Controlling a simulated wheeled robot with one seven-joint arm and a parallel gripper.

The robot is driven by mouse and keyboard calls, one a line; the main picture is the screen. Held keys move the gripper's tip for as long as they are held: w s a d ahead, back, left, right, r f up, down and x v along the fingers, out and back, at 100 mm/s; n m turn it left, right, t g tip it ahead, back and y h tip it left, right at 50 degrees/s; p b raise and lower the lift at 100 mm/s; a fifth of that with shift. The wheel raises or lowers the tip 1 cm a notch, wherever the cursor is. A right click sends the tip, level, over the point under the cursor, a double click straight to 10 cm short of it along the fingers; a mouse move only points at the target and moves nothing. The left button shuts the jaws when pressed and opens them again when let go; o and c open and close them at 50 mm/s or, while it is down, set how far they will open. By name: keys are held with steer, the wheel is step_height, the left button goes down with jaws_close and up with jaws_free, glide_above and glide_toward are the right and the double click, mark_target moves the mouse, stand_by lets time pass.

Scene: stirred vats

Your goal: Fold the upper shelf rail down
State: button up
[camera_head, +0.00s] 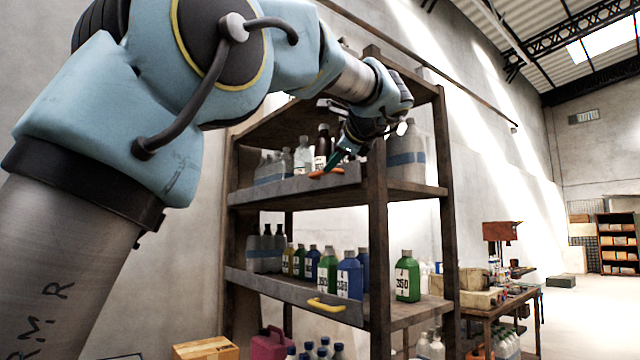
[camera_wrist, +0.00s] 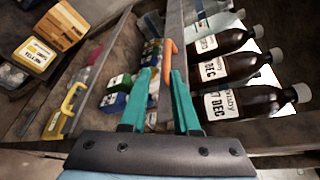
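The upper shelf rail (camera_head: 275,193) is a grey panel standing upright along the front of the upper shelf, before the bottles. Its orange handle (camera_head: 322,172) is near the rail's right part. In the wrist view the rail (camera_wrist: 174,25) runs away from me, and the orange handle (camera_wrist: 168,62) shows at the tips of my green fingers. My gripper (camera_wrist: 161,77) is open, with a gap between the fingers. The handle lies near the right finger; I cannot tell whether they touch. In the head view my gripper (camera_head: 338,160) is just above the handle, partly hidden by its wrist.
Brown bottles (camera_wrist: 228,68) stand close behind the upper rail. The lower shelf rail (camera_head: 285,289) has a yellow handle (camera_head: 326,305) and bottles behind it. A dark wooden post (camera_head: 377,220) rises right of the rails. A workbench (camera_head: 500,297) stands farther right.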

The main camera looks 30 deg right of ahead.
mark_target(321, 174)
steer(key=p+x, duration=0.1)
steer(key=x, duration=0.2)
steer(key=p+x, duration=0.1)
steer(key=x, duration=0.2)
steer(key=r+p+x, duration=0.1)
steer(key=p+x, duration=0.1)
steer(key=x, duration=0.1)
steer(key=shift+w+d, duration=0.4)
steer(key=shift+w, duration=0.05)
jaws_close()
steer(key=shift+f, duration=0.1)
